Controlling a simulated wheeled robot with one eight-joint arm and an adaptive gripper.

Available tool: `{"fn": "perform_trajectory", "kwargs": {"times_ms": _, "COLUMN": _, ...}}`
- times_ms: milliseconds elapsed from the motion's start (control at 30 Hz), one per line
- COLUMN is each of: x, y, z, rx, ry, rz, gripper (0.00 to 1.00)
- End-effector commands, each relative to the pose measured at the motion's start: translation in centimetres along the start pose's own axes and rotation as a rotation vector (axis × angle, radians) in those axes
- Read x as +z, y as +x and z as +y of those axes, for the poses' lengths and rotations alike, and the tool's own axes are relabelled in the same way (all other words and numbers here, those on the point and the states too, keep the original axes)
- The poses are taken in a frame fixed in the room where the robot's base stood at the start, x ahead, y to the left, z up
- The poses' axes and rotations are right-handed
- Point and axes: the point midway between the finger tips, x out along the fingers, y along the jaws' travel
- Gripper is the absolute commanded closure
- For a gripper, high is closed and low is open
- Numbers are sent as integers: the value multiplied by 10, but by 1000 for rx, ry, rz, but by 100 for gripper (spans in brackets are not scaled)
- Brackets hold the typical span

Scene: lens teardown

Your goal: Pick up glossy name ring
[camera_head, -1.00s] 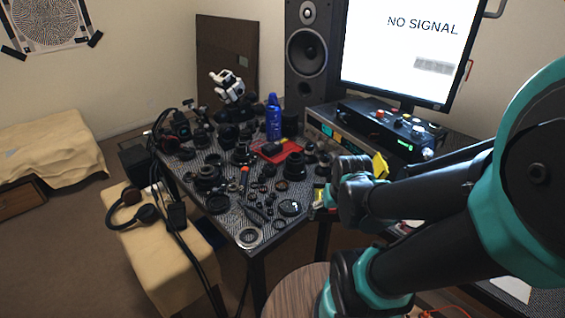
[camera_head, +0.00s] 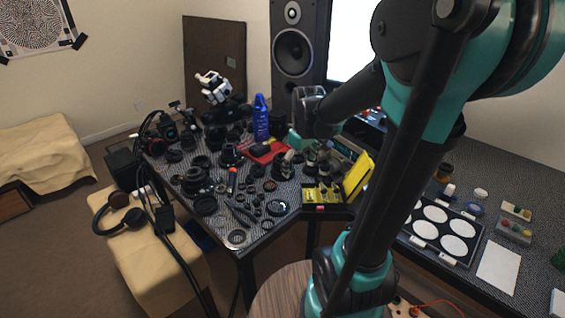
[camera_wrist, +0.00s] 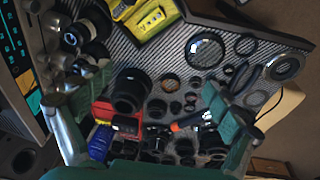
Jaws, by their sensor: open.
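Several dark rings lie on the patterned table, and I cannot tell for sure which is the glossy name ring. One candidate is a large shiny black ring (camera_head: 277,207) near the front right of the table; what looks like the same ring is at the upper middle of the wrist view (camera_wrist: 205,50). My gripper (camera_head: 300,146) hangs over the far part of the table, behind that ring. In the wrist view my gripper (camera_wrist: 138,100) has its fingers wide apart, with lens parts below and nothing held.
A silver-rimmed disc (camera_head: 237,239) lies at the front corner. A yellow box (camera_head: 322,194), red tray (camera_head: 268,151), blue bottle (camera_head: 261,118) and black lens barrels (camera_wrist: 131,90) crowd the table. The speaker (camera_head: 296,45) and monitor (camera_head: 351,40) stand behind.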

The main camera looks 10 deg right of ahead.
Motion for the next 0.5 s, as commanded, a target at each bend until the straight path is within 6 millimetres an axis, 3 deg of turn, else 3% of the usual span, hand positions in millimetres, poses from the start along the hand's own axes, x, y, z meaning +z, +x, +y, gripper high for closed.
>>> {"fn": "perform_trajectory", "kwargs": {"times_ms": 100, "x": -51, "y": -13, "z": 24, "rx": -33, "ry": -190, "rz": -44, "gripper": 8}}
{"fn": "perform_trajectory", "kwargs": {"times_ms": 300, "x": -121, "y": -28, "z": 53, "rx": -104, "ry": -507, "rz": -104, "gripper": 8}}
{"fn": "perform_trajectory", "kwargs": {"times_ms": 500, "x": -160, "y": -35, "z": 68, "rx": -157, "ry": -702, "rz": -132, "gripper": 8}}
